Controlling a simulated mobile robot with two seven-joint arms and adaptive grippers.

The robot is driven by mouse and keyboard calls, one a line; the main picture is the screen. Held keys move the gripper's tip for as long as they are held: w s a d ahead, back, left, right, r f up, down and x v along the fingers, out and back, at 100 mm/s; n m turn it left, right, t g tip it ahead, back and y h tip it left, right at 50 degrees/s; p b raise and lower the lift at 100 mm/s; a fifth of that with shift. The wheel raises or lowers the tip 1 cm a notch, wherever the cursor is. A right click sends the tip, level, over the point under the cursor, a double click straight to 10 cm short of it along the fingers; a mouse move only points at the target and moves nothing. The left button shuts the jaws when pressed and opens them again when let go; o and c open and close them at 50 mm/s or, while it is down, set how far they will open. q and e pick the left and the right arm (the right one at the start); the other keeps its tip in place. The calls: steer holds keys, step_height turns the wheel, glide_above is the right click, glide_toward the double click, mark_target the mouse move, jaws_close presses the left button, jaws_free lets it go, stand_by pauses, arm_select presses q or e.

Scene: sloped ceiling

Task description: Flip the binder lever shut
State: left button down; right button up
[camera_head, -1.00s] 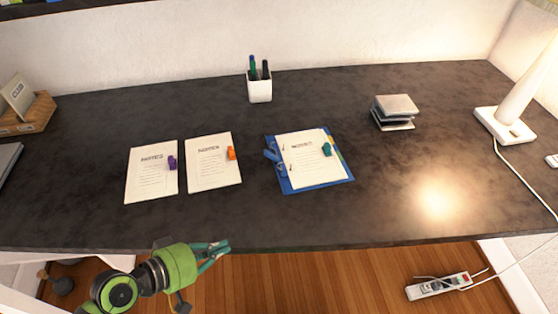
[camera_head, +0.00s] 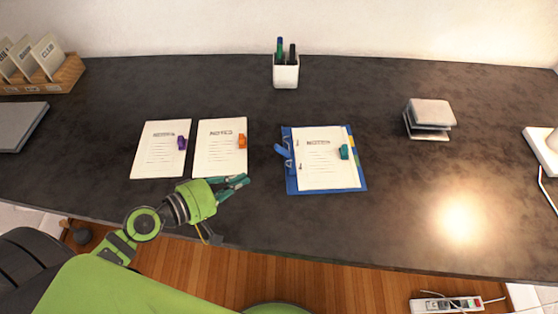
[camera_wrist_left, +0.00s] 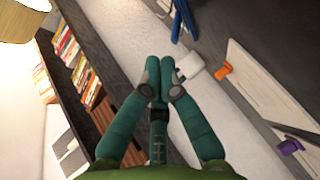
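The blue binder (camera_head: 291,181) lies open on the dark desk, right of centre, with white note sheets (camera_head: 323,165) in it and a teal clip (camera_head: 344,152). Its blue lever (camera_head: 283,152) sticks out at the binder's left side and looks raised. Part of the blue binder hardware shows at the top of the left wrist view (camera_wrist_left: 187,17). My left gripper (camera_head: 243,181) is at the desk's front, left of the binder and apart from it. Its teal fingertips meet in the left wrist view (camera_wrist_left: 160,68), with nothing between them. My right gripper is not in view.
Two note sheets with a purple clip (camera_head: 182,143) and an orange clip (camera_head: 242,141) lie left of the binder. A pen cup (camera_head: 286,73) stands behind, and a stacked metal tray (camera_head: 430,116) at right. The desk between gripper and binder is clear.

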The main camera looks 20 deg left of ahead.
mark_target(286, 150)
arm_select(q)
steer(key=p+x, duration=0.1)
steer(key=x, duration=0.4)
steer(key=shift+w+d+r+p, duration=0.1)
steer(key=shift+w+r+p, duration=0.1)
steer(key=shift+p, duration=0.15)
steer(key=p+x, duration=0.1)
steer(key=x, duration=0.4)
steer(key=shift+w+d+f, duration=0.2)
steer(key=shift+d+f, duration=0.05)
steer(key=shift+w+d+f, duration=0.3)
steer(key=shift+w+d, duration=0.05)
steer(key=shift+w, duration=0.15)
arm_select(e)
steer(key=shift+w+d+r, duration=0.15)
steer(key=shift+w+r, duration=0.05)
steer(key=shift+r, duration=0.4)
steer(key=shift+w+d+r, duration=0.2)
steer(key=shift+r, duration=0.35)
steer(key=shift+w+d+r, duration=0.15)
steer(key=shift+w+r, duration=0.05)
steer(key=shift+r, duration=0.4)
